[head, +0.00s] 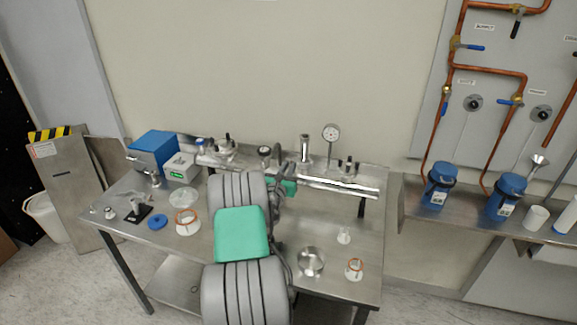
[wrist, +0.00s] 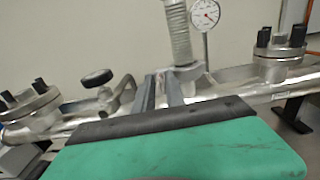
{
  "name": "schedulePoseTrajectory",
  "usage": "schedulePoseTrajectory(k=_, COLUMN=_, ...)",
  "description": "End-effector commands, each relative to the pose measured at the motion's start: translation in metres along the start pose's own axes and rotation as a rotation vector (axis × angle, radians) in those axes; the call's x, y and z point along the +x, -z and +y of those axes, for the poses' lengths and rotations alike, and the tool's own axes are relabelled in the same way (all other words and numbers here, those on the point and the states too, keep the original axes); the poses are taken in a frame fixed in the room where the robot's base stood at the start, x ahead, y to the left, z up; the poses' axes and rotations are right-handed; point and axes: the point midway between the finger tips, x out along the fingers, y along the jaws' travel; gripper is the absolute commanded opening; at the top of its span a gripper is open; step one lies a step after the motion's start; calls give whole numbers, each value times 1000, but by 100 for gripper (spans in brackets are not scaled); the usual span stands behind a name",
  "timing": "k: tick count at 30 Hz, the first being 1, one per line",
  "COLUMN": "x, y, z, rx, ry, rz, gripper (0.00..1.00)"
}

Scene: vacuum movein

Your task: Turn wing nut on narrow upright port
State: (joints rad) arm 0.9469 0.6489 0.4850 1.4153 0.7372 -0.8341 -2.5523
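The narrow upright port (wrist: 178,30) is a ribbed metal tube standing on the horizontal manifold pipe (wrist: 225,97) in the wrist view. The head view shows it as a slim silver tube (head: 304,150) at the back of the bench. A metal clamp (wrist: 188,73) sits around its foot. The wing nut is too small and blurred to make out separately. My gripper (wrist: 157,76) is in front of the clamp, slightly left of the port. Its two grey fingers stand apart with a narrow gap between them. I cannot tell whether the tips touch the clamp.
A dial gauge (wrist: 205,14) stands right behind the port. Flanged fittings with black knobs stand at right (wrist: 277,52) and left (wrist: 32,98). A black round knob (wrist: 97,77) is left of my fingers. A metal dish (head: 311,261) and small containers lie on the bench.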

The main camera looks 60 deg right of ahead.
Motion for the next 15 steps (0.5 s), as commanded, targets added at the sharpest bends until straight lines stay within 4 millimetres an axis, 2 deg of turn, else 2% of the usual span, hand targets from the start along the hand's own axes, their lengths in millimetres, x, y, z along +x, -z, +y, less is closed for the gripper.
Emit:
schedulePoseTrajectory(k=7, x=2, y=0, z=1, rx=1, ry=-1, rz=1, gripper=15)
schedulePoseTrajectory(k=12, x=2, y=0, z=1, rx=2, ry=-1, rz=1, gripper=1)
schedulePoseTrajectory(k=15, x=2, y=0, z=1, rx=2, ry=-1, rz=1, gripper=0)
